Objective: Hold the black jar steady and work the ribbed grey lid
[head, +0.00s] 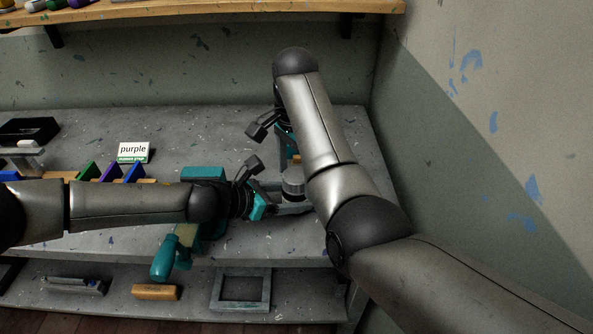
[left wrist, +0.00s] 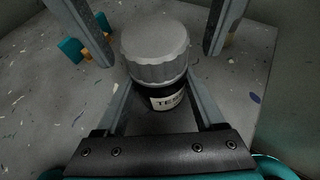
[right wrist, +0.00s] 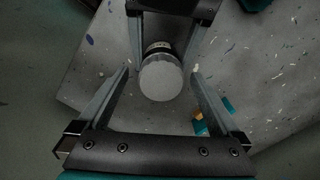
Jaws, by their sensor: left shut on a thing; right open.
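The black jar (left wrist: 168,97) stands upright on the grey bench, with a pale label partly readable as "TE". The ribbed grey lid (left wrist: 155,52) sits on top of it; the lid also shows in the head view (head: 292,184). My left gripper (left wrist: 161,86) is shut on the jar's body below the lid, one finger on each side. My right gripper (right wrist: 160,76) is open above the lid, its fingers apart on either side and not touching it. In the head view my right arm hides most of that gripper.
A card reading "purple" (head: 133,150) stands by coloured dividers (head: 110,172) at left. A shelf (head: 200,12) runs above, a wall (head: 500,110) stands at right, and a lower shelf holds a grey frame (head: 241,308).

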